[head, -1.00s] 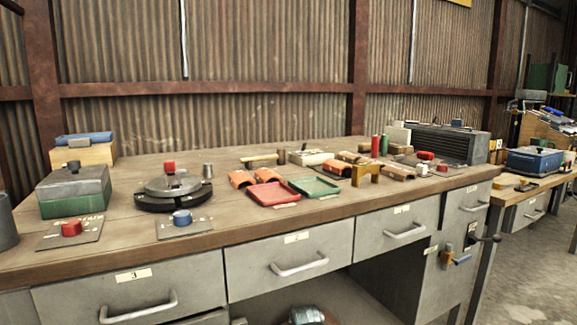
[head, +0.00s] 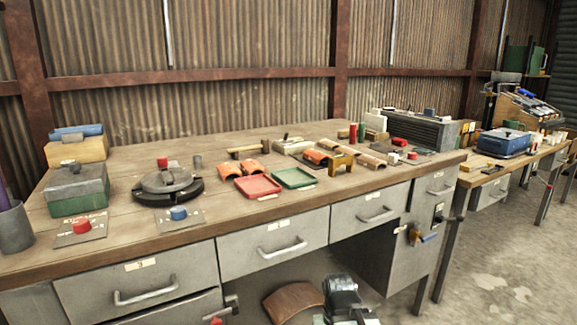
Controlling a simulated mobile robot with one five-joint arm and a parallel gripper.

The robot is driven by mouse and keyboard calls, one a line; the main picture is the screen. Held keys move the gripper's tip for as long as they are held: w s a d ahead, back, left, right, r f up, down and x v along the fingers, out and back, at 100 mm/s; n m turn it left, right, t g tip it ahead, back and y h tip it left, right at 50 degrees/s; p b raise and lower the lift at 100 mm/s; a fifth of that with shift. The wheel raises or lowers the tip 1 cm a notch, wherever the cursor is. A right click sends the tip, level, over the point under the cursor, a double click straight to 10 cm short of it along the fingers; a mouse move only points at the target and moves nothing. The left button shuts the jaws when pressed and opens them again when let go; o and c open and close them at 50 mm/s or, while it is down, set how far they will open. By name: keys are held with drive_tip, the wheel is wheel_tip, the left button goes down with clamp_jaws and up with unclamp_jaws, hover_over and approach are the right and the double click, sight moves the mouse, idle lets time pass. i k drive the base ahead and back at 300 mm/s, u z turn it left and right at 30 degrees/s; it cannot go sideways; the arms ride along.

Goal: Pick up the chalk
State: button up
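I cannot make out the chalk with certainty. A small pale piece (head: 394,157) lies near the right end of the workbench (head: 120,165), too small to identify.
A green box (head: 77,190), a dark round turntable (head: 168,187), a red tray (head: 257,186), a green tray (head: 293,178) and a yellow block (head: 341,161) crowd the bench. A second bench (head: 497,178) stands at right. Open floor (head: 500,270) lies in front of it.

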sight(392, 157)
drive_tip(key=z, duration=2.3)
drive_tip(key=i, duration=4)
drive_tip(key=u, duration=4.75)
drive_tip(key=i, duration=0.55)
drive_tip(key=z, duration=0.05)
